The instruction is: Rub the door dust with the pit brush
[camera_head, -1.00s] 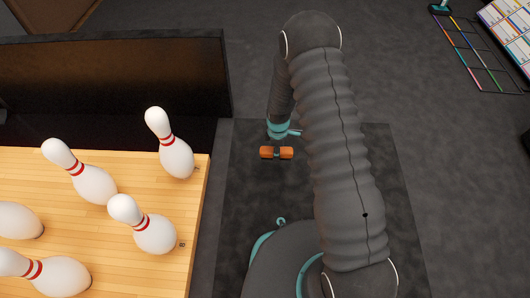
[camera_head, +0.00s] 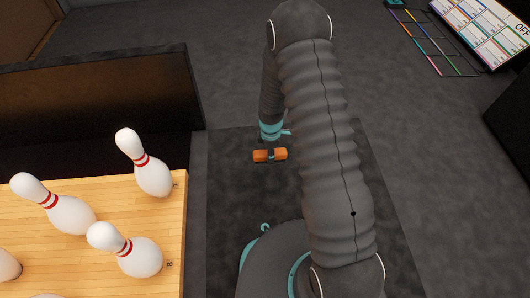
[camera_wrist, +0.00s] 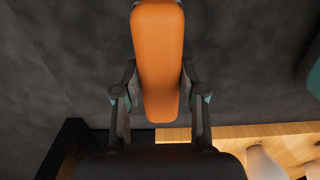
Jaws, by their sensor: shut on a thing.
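My gripper (camera_head: 271,149) hangs low over the dark mat, left of my arm's big ribbed link in the head view. It is shut on an orange bar (camera_head: 262,155), which I take to be the pit brush's handle. In the wrist view the orange bar (camera_wrist: 158,50) runs lengthwise between the two fingers of my gripper (camera_wrist: 160,85). I see no bristles. I cannot make out a door or dust in either view.
Several white pins (camera_head: 147,165) stand on the wooden lane deck (camera_head: 150,200) at left. A dark wall (camera_head: 100,95) stands behind them. A dark mat (camera_head: 230,195) lies on grey floor. A white board (camera_head: 485,30) is at upper right. Open floor (camera_head: 420,150) lies right.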

